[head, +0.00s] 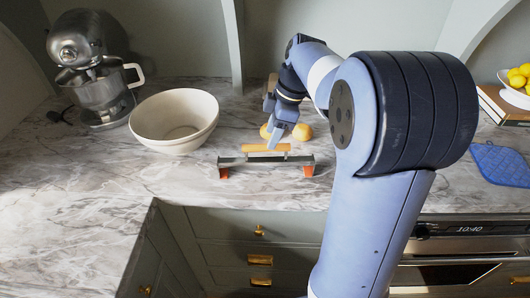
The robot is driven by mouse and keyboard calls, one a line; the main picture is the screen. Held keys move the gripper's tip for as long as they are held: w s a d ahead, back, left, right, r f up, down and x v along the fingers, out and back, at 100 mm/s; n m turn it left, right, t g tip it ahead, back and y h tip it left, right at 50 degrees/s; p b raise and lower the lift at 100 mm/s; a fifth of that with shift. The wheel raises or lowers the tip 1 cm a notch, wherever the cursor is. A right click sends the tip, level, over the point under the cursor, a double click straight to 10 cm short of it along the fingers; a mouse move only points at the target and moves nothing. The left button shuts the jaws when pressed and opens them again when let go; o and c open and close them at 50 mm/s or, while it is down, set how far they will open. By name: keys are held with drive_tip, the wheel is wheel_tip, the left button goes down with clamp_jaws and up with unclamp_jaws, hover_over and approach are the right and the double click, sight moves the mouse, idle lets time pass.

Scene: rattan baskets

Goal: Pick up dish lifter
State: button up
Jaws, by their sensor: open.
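The dish lifter (240,161) stands on the marble counter near its front edge. It looks like a long grey bar with orange-red feet at both ends and a tan handle (264,147) along the top. My gripper (275,138) is open and reaches down from behind, with its fingertip close above the handle. I cannot tell whether it touches the handle. My arm covers the counter to the right of the lifter, and part of the gripper is hard to make out.
A large cream bowl (173,122) stands left of the lifter, with a stand mixer (95,75) behind it. Round yellowish food (302,132) lies just behind the lifter. A blue pot holder (500,163) and a bowl of lemons (514,91) are at the right. The left front counter is clear.

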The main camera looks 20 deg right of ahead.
sight(264, 159)
drive_tip(key=x, duration=0.6)
drive_tip(key=shift+s+a+p, duration=0.15)
drive_tip(key=shift+s+p, duration=0.1)
drive_tip(key=shift+p, duration=0.1)
drive_tip(key=shift+w+a+f, duration=0.1)
drive_tip(key=shift+a+f, duration=0.05)
drive_tip(key=shift+f, duration=0.45)
drive_tip(key=shift+f, duration=0.25)
drive_tip(key=shift+c, duration=0.5)
clamp_jaws()
